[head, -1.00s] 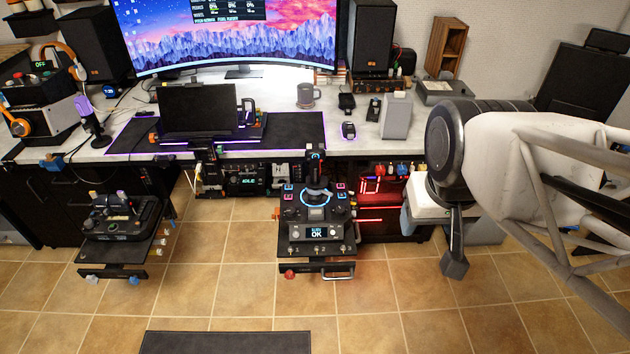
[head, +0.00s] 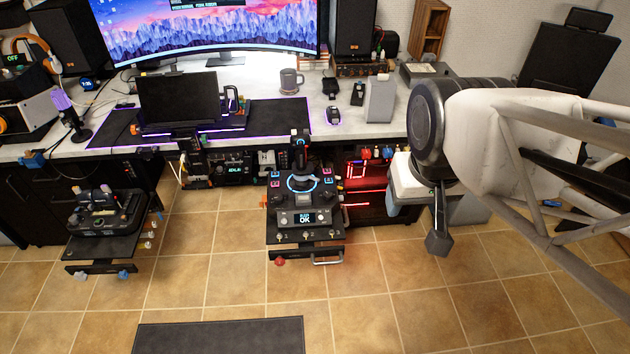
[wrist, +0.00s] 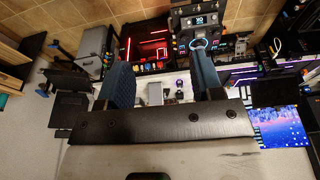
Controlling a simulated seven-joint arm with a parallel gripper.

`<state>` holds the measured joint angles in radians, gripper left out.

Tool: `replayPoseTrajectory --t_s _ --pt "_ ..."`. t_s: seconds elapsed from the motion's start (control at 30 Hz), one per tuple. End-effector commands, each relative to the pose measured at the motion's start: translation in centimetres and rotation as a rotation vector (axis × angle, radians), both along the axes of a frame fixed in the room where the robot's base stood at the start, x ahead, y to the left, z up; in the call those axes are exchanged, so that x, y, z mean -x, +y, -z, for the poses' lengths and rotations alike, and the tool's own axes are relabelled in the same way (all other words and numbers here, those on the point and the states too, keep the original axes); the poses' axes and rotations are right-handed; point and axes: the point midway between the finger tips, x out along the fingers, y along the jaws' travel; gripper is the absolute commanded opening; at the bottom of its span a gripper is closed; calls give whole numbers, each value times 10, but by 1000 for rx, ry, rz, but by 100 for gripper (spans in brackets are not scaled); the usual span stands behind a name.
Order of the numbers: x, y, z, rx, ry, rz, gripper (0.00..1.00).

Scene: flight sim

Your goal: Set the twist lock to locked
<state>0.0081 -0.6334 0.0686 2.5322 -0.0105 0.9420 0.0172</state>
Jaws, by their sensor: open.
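I cannot tell for sure which part is the twist lock, or its setting. One candidate is the small red knob (head: 280,262) at the front left of the joystick stand (head: 305,238). Small red and blue knobs (head: 377,153) also sit under the desk edge, above a red-lit black unit (head: 376,205). My gripper (head: 438,242) hangs over the floor to the right of the joystick stand. In the wrist view its two blue-padded fingers are spread wide, with nothing between the tips (wrist: 163,58). No knob is touched.
The desk (head: 365,118) carries a monitor, speakers, a mug (head: 290,81) and a mouse. A second control stand (head: 105,240) is at the left, with small blue and white knobs. The tiled floor (head: 400,300) in front is clear apart from a dark mat (head: 220,336).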

Motion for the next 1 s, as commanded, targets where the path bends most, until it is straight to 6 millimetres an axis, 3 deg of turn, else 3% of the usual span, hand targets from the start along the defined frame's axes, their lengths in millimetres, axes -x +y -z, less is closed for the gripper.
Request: replayPoseTrajectory --t_s 0.23,0.47,0.6,1.0 --pt "0 0 0 0 0 0 57" --pt "-6 0 0 4 6 10 22" --pt "-20 0 3 12 20 34 1" --pt "-95 6 21 67 74 164 0"
